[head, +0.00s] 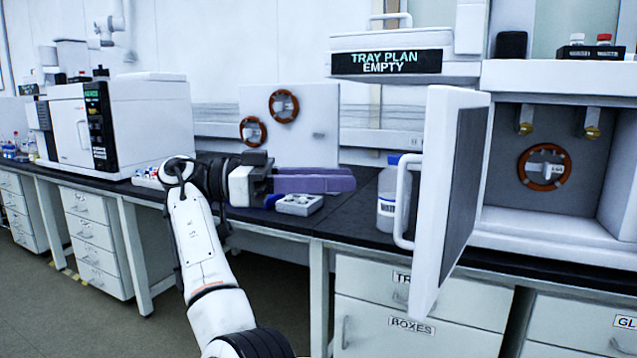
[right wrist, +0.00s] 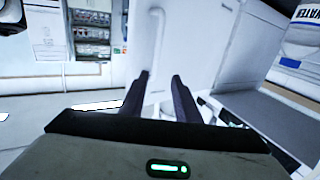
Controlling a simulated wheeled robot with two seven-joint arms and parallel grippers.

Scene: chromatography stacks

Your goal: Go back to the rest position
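My right gripper (head: 315,181) is in the middle of the head view, its arm coming up from the bottom edge. Its purple fingers point right, toward the open white door, and appear short of the door's handle. In the right wrist view its two dark fingers (right wrist: 160,85) stand apart with nothing between them. A white bar handle (right wrist: 157,45) on a white panel shows beyond them. My left gripper is in neither view.
A white door (head: 452,190) with a handle (head: 404,200) stands open from an oven-like chamber (head: 600,160) holding an orange ring (head: 544,167). A bottle (head: 388,207) and a small tray (head: 299,204) stand on the black counter (head: 345,215). Floor is free at left.

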